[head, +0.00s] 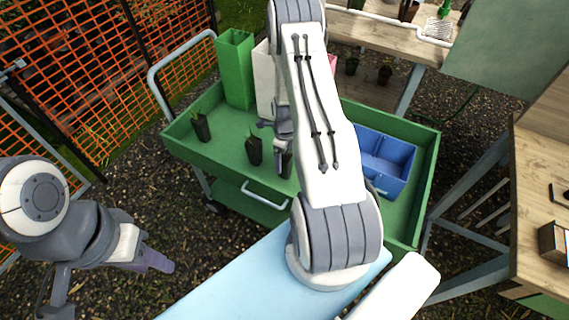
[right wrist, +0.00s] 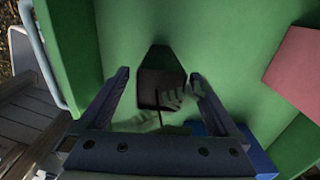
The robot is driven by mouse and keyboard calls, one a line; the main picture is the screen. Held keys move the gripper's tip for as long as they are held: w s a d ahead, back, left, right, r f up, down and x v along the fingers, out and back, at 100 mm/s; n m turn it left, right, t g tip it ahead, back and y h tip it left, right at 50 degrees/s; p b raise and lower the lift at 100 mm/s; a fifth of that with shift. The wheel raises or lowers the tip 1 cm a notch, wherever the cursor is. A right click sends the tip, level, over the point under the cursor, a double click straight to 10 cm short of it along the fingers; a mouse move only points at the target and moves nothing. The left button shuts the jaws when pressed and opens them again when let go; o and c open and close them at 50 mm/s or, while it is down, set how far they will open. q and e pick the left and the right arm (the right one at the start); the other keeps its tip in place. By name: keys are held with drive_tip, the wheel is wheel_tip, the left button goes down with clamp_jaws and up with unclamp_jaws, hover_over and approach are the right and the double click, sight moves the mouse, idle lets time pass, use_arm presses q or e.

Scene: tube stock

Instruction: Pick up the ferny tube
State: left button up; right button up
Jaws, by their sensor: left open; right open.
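A dark tube (right wrist: 158,68) stands on the green cart between the open fingers of my right gripper (right wrist: 163,88) in the right wrist view. Pale, toothed, fern-like leaves (right wrist: 180,97) show at its near end, in shadow. In the head view the right gripper (head: 281,140) hangs over the cart beside a dark tube (head: 286,163) that it partly covers. Two more dark tubes stand to the left, one close by (head: 254,150) and one near the cart's left edge (head: 201,127); their plants are too small to tell. My left gripper (head: 160,263) is away from the cart, over the gravel.
The green cart (head: 222,165) also holds a tall green bin (head: 235,70), a white bin (head: 264,85) and a divided blue crate (head: 372,143) at right. My right arm hides the cart's middle. Wooden benches stand behind and at right (head: 540,165). Orange fencing is at left.

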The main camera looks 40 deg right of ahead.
wheel_tip(320, 180, down, 2)
drive_tip(key=shift+f, duration=0.1)
drive_tip(key=c, duration=1.5)
clamp_jaws()
